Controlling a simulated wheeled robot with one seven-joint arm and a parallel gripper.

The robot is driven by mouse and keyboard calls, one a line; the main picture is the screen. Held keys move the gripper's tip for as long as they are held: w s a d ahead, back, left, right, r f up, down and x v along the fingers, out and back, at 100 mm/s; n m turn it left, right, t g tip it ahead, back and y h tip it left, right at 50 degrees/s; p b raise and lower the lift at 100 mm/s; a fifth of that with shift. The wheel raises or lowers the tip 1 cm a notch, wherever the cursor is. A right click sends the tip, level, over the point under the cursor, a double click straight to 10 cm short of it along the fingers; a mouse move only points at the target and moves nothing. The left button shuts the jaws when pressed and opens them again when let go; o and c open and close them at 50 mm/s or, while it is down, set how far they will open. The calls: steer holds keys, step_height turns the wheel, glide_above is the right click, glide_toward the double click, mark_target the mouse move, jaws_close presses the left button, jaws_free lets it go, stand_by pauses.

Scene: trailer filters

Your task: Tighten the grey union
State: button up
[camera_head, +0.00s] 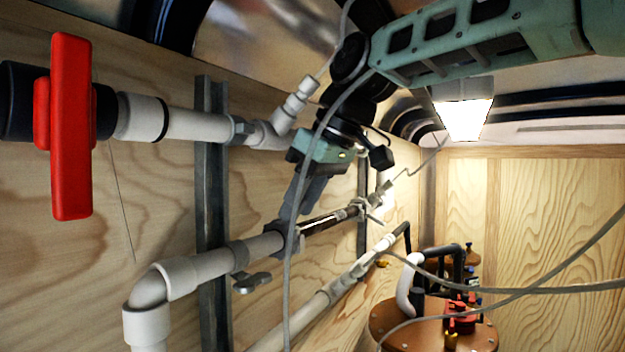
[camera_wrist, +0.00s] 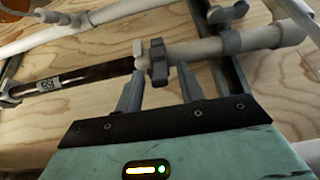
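The grey union (camera_head: 288,239) is a dark grey lobed nut on the middle wall pipe, where the white pipe (camera_head: 208,265) meets a dark tube (camera_head: 328,220). In the wrist view the union (camera_wrist: 158,62) lies just past and between my fingertips. My gripper (camera_head: 294,212) reaches down to it from above. In the wrist view my gripper (camera_wrist: 160,76) is open, with one finger on each side of the union and a visible gap. I cannot tell whether either finger touches it. The far side of the union is hidden.
A red valve handle (camera_head: 70,126) stands out from the upper pipe at left. A metal rail (camera_head: 212,180) holds the pipes to the plywood wall. A brown tank (camera_head: 430,325) with red fittings stands at lower right. Loose grey cables cross in front.

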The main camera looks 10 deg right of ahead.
steer(key=b+v, duration=0.2)
steer(key=v, duration=0.9)
steer(key=shift+r, duration=0.2)
steer(key=shift+s+d, duration=0.1)
steer(key=shift+d, duration=0.05)
